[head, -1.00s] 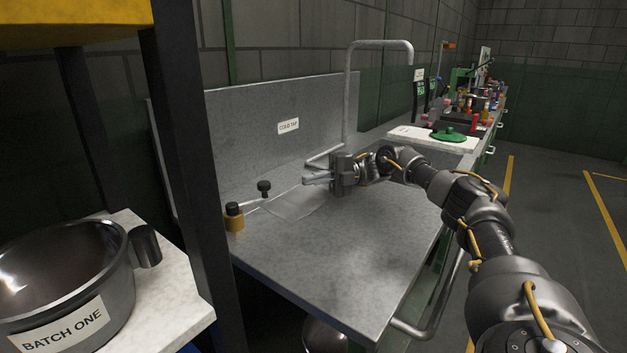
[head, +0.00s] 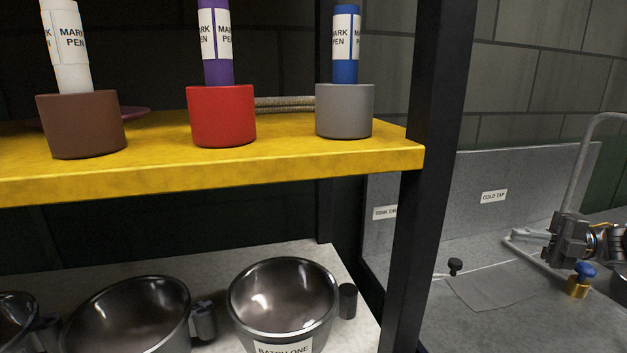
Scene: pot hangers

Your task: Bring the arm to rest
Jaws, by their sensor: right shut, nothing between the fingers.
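My right gripper (head: 525,235) shows at the right edge of the head view, with its fingers pointing left. It is shut and holds nothing. It is above the grey worktop (head: 470,327), in front of the back panel (head: 520,172) with its "COLD TAP" label (head: 494,196). Most of my right arm is outside the picture. My left gripper is not in view.
A black post (head: 426,150) stands between the shelves and the worktop. Marker pens stand in brown (head: 82,125), red (head: 222,117) and grey (head: 345,112) pots on the yellow shelf (head: 280,162). Metal pots, including "BATCH ONE" (head: 283,300), sit below. A blue-topped brass knob (head: 580,280) is near my gripper.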

